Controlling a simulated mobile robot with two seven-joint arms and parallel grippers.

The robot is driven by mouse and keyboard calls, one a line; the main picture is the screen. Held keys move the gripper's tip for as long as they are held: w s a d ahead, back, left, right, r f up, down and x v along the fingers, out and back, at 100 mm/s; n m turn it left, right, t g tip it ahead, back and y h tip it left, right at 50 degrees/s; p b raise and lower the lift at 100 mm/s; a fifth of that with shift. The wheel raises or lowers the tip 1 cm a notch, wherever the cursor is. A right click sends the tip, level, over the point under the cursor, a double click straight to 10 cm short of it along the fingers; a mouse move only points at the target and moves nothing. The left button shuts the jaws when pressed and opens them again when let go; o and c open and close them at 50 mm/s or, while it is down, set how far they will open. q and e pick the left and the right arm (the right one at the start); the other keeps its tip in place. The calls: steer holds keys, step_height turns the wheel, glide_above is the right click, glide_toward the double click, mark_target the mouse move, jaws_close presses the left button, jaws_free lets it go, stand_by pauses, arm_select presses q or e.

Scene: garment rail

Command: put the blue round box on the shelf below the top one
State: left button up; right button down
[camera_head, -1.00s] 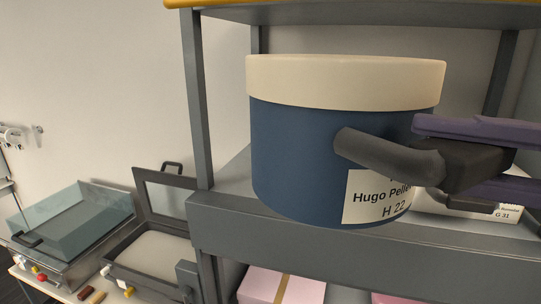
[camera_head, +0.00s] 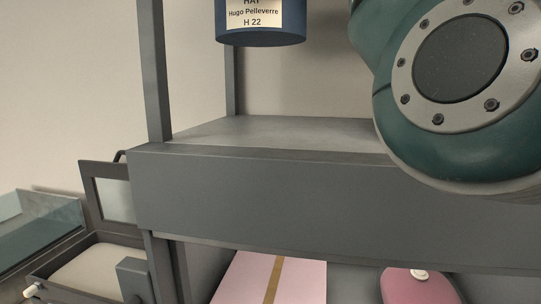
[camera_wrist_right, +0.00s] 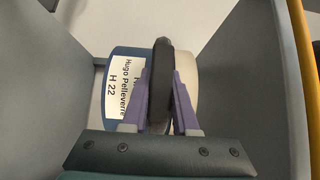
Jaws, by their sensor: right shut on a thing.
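The blue round box (camera_head: 268,40) shows only its lower part and label at the top edge of the head view. In the right wrist view the box (camera_wrist_right: 127,50) has a cream lid (camera_wrist_right: 188,95) and a dark strap handle (camera_wrist_right: 162,48). My right gripper (camera_wrist_right: 162,78) has its purple fingers shut on that handle. In the head view the box hangs above the grey shelf board (camera_head: 270,130), with a gap of wall visible under it. The top shelf is out of the head view. My left gripper is not in view.
A grey post (camera_head: 154,70) stands at the shelf's left front. My teal arm covers the shelf's right side. Below are a pink box with a tan band (camera_head: 277,270) and a pink round thing (camera_head: 415,285). The visible left part of the shelf board is clear.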

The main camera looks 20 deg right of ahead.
steer(key=shift+d+r+m+h+b, duration=0.1)
steer(key=shift+r+m+h+b, duration=0.25)
steer(key=shift+r+h, duration=0.4)
step_height(320, 180, down, 19)
steer(key=p, duration=0.5)
steer(key=shift+d, duration=0.1)
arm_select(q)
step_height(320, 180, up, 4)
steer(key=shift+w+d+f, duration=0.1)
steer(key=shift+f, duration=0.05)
arm_select(e)
steer(key=shift+f, duration=0.1)
steer(key=c, duration=1.1)
jaws_free()
steer(key=shift+f, duration=0.2)
steer(key=o, duration=0.4)
